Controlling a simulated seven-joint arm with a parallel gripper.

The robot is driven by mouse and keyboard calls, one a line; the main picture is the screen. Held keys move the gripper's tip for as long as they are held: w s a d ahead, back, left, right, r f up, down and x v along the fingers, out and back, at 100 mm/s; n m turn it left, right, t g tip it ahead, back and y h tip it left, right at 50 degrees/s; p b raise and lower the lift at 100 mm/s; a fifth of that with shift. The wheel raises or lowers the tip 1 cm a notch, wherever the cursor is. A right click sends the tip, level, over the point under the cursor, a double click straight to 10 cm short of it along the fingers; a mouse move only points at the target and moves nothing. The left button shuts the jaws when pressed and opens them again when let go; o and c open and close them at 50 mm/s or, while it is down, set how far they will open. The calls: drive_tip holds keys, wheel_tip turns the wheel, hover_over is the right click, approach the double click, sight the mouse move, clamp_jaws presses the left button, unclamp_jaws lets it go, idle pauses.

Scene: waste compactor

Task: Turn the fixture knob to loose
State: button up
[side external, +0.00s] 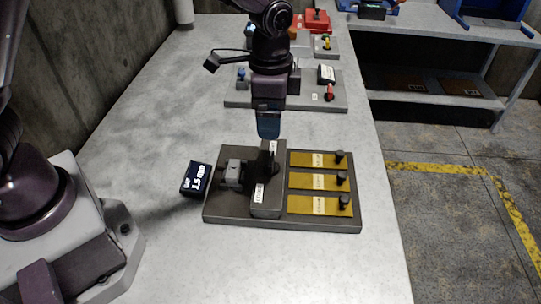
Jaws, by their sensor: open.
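The fixture (225,212) is a dark grey board on the pale table. A raised grey block (266,207) crosses its middle, with a small white label near each end. A dark knob (270,166) sits on this block between the labels; its pointing direction is too small to read. A light grey clamp-like part (233,173) sits left of the block. My gripper (268,134) points down just behind and above the knob, apart from it as far as I can tell. Its fingers overlap in this view, with nothing seen between them.
A small black display (197,179) stands left of the fixture. Three yellow strips (318,182) with black knobs lie on its right. Another board (315,102) with a red lever stands behind. The table is clear in front.

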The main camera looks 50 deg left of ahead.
sight(271, 159)
wheel_tip(271, 159, down, 11)
drive_tip(key=shift+f, duration=0.15)
drive_tip(key=shift+c, duration=0.4)
drive_tip(key=c, duration=0.9)
drive_tip(key=shift+o, duration=0.2)
